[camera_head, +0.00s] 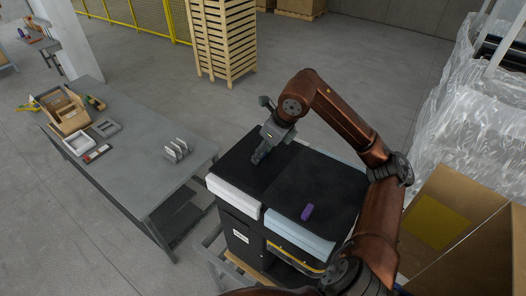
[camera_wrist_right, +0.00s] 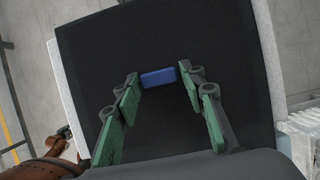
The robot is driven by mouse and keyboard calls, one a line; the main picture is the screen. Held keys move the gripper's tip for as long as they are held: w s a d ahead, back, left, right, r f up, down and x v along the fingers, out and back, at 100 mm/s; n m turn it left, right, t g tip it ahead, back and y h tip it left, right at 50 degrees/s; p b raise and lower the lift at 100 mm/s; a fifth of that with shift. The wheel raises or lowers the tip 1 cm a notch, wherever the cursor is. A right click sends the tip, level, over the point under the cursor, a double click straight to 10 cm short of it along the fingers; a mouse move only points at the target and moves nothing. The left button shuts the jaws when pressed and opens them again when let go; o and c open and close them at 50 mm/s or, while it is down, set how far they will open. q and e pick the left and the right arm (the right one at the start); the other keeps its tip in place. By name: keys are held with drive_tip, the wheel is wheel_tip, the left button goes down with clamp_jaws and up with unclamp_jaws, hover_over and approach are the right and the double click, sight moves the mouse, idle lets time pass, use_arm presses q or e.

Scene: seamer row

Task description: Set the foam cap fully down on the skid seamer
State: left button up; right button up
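The black seamer body (camera_head: 240,238) stands below the arm. Two black-topped foam pieces lie side by side on it: a white-edged one (camera_head: 236,195) at left and a pale-blue-edged one (camera_head: 300,238) at right. I cannot tell which is the cap, or how fully either is seated. A purple block (camera_head: 307,211) lies on the right piece. My right gripper (camera_head: 259,156) is over the left piece. In the right wrist view its green-padded fingers (camera_wrist_right: 160,95) are apart, with a blue block (camera_wrist_right: 158,77) on the black surface between their tips. My left gripper is out of view.
A grey table (camera_head: 140,165) with a wooden box (camera_head: 68,115) and small parts stands at left. A slatted wooden stack (camera_head: 222,40) is behind. A cardboard box (camera_head: 455,230) and plastic-wrapped goods (camera_head: 455,110) crowd the right. Floor is clear between table and stack.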

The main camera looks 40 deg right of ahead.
drive_tip(key=shift+o, duration=0.9)
drive_tip(key=shift+r, duration=0.1)
drive_tip(key=shift+r, duration=0.2)
drive_tip(key=b+v, duration=0.2)
drive_tip(key=v, duration=0.9)
drive_tip(key=shift+s+r, duration=0.25)
drive_tip(key=shift+r, duration=0.05)
